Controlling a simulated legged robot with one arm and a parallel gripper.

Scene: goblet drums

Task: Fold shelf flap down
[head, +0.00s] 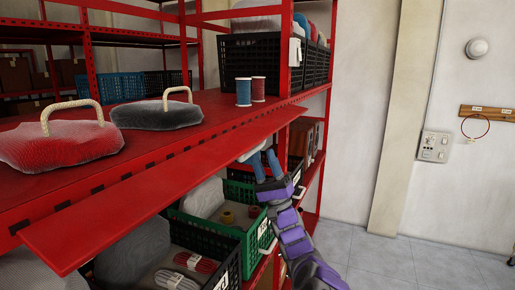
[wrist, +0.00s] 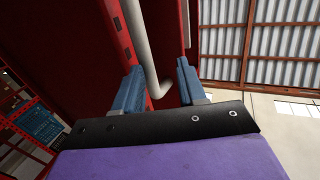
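The red shelf flap (head: 165,180) runs along the front edge of the red shelf (head: 190,125) in the head view and sticks outward, roughly level. A pale bent rod (head: 252,152) shows under the flap near its far right end. My gripper (head: 264,163), with blue fingers and a purple arm, is below the flap there, fingers pointing up. In the wrist view the fingers are apart, and the rod (wrist: 143,50) reaches down between them, nearer the left finger. My gripper (wrist: 158,90) looks open; contact with the rod cannot be told.
Two drum-like items with rope handles, one red (head: 60,143) and one dark (head: 157,112), lie on the shelf. Two thread spools (head: 244,92) stand near the black crate (head: 253,60). Floor (head: 390,265) at right is clear.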

